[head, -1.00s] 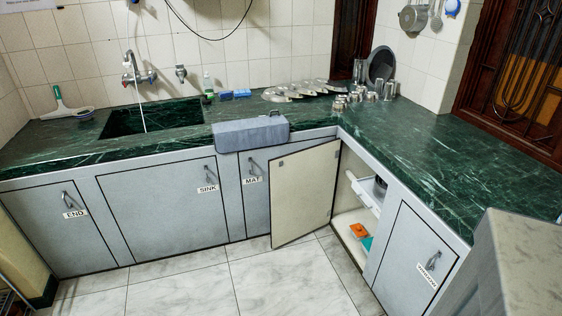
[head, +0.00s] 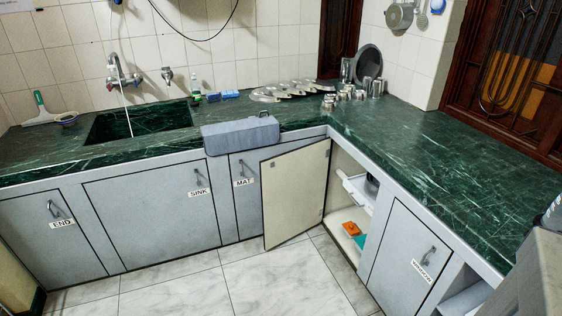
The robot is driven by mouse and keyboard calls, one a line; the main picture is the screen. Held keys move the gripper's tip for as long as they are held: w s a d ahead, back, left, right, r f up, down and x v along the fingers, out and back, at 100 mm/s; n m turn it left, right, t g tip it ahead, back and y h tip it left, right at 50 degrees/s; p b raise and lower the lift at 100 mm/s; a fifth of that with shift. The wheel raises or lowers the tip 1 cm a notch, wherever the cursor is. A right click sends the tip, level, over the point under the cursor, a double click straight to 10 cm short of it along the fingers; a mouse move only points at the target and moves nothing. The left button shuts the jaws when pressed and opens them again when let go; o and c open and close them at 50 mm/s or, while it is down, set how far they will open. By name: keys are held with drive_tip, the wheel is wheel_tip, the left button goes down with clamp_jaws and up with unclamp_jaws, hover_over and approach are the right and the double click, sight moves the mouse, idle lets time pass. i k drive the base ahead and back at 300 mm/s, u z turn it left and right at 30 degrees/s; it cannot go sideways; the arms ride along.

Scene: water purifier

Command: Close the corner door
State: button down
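The corner door (head: 297,194) stands open in the head view, swung out from the inside corner of the cabinets. Its pale inner face shows, and it covers part of the front beside the MAT door. The corner opening (head: 345,205) to its right is uncovered. Inside are a white shelf or tray (head: 355,191) and, lower down, orange and teal items (head: 352,233). The door's handle is not visible. My gripper is not in view.
The END (head: 53,236), SINK (head: 155,215) and MAT (head: 247,195) doors are shut, as is the door on the right (head: 405,258). A grey box (head: 240,134) sits on the green counter's front edge (head: 430,180). A grey block (head: 545,275) fills the lower right. The tiled floor (head: 285,280) before the door is clear.

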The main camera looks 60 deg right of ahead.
sight(293, 183)
drive_tip(key=i, duration=0.9)
